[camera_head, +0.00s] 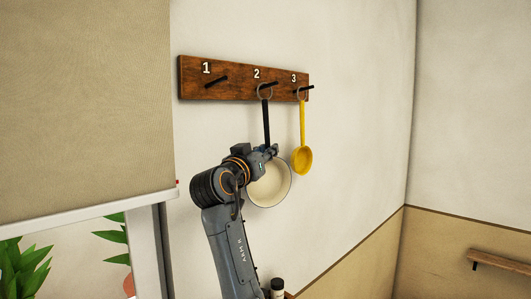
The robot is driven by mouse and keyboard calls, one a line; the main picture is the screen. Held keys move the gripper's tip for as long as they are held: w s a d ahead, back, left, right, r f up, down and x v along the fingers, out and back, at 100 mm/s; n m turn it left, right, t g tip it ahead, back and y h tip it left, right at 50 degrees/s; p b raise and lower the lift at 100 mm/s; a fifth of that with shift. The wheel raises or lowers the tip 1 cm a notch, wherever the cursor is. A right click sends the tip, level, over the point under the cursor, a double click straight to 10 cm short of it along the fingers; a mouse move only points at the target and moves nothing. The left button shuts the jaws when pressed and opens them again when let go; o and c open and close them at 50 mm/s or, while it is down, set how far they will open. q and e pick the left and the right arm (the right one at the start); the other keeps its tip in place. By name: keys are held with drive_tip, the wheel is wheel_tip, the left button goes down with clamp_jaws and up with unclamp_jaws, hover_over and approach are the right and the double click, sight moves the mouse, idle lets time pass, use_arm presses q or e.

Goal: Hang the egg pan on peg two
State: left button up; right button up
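The egg pan (269,186) has a cream round bowl and a long black handle with a ring at its top. It hangs upright against the wall below peg two (269,85), and its ring appears to be around that peg. My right gripper (272,151) is at the lower end of the handle, just above the bowl. Its fingers are too small and partly hidden to show whether they are closed on the handle. The wooden peg board (235,83) carries the numbers 1, 2 and 3. My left gripper is not in view.
A yellow ladle (302,158) hangs from peg three (305,88), close to the right of the pan. Peg one (216,81) is empty. A beige blind (85,100) covers the left side. A dark-capped bottle (277,287) stands low near my arm.

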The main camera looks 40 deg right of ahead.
drive_tip(key=shift+o, duration=0.8)
drive_tip(key=v, duration=1.2)
